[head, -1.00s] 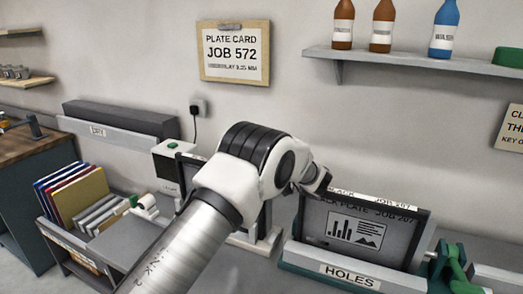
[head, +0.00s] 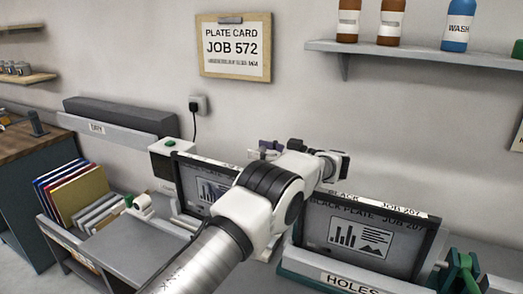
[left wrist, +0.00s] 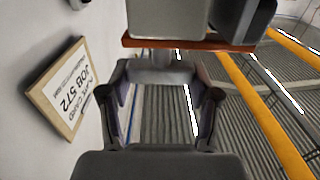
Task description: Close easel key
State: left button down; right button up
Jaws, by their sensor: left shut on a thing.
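My left arm reaches in from below in the head view. The right easel, labelled HOLES (head: 350,281), holds a plate marked BLACK PLATE JOB 207 (head: 360,237). A green fitting (head: 460,273) stands beside it; I cannot tell whether it is the key. My right gripper is not in view.
A plate card for JOB 572 (head: 234,47) hangs on the wall. A shelf (head: 420,52) with bottles is at the upper right. A rack of coloured folders (head: 78,193) stands left. A grey box with orange-red edge (left wrist: 168,20) shows in the wrist view.

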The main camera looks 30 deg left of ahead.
pick_arm(q)
jog(key=shift+s+a+f, duration=0.1)
jog(key=shift+f, duration=0.1)
jog(key=shift+c, duration=2.3)
grip_release()
jog(key=shift+o, duration=1.1)
jog(key=shift+a, duration=0.4)
jog(key=shift+d, duration=0.4)
jog(key=d, duration=0.6)
jog(key=shift+w+d, duration=0.25)
jog(key=shift+d, duration=0.1)
